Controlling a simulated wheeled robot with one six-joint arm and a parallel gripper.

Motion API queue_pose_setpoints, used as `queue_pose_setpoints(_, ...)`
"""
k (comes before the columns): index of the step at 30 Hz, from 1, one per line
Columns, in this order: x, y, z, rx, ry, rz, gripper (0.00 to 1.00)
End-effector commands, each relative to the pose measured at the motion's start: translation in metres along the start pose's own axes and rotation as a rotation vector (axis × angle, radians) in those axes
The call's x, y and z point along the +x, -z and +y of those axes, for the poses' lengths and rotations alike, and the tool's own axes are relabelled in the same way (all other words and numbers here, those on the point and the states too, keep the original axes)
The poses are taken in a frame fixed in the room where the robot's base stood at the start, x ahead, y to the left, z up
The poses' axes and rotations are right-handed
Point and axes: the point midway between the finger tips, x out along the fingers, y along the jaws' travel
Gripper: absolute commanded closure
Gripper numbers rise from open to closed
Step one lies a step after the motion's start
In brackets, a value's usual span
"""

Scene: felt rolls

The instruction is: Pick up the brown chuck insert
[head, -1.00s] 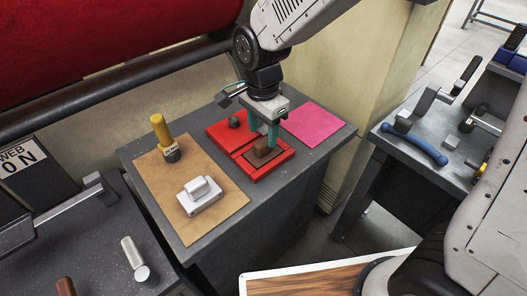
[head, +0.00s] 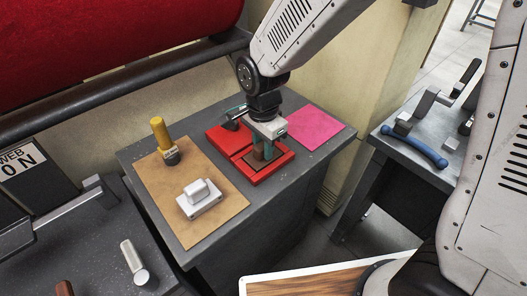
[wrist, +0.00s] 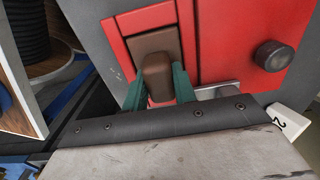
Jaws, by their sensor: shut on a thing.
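The brown chuck insert (wrist: 157,72) is a block with a raised grip, in a recess of the red tray (head: 280,168) on the grey table. The tray's red rim also shows in the wrist view (wrist: 146,18). My gripper (head: 264,152) is over the front part of the tray, pointing down. Its teal fingers (wrist: 159,88) are shut on the insert's raised grip, one on each side. In the head view the fingers mostly hide the insert (head: 258,153). I cannot tell whether the insert's base is clear of the recess.
A dark round knob (wrist: 273,56) stands on the tray's other part. A tan board (head: 212,222) to the left holds a yellow-handled tool (head: 161,135) and a white block (head: 199,199). A pink sheet (head: 315,126) lies to the right. A second table (head: 432,176) holds a blue handle (head: 414,146).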

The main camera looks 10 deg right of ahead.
Motion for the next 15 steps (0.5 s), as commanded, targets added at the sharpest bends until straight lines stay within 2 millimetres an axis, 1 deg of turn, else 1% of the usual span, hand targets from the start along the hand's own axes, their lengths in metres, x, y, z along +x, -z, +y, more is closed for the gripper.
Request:
queue_pose_setpoints(2,-0.002,0.000,0.000,0.000,0.002,0.000,1.00)
queue_pose_setpoints(5,-0.012,0.000,-0.001,0.000,0.004,0.000,1.00)
queue_pose_setpoints(15,-0.077,0.000,-0.001,0.000,0.004,0.000,1.00)
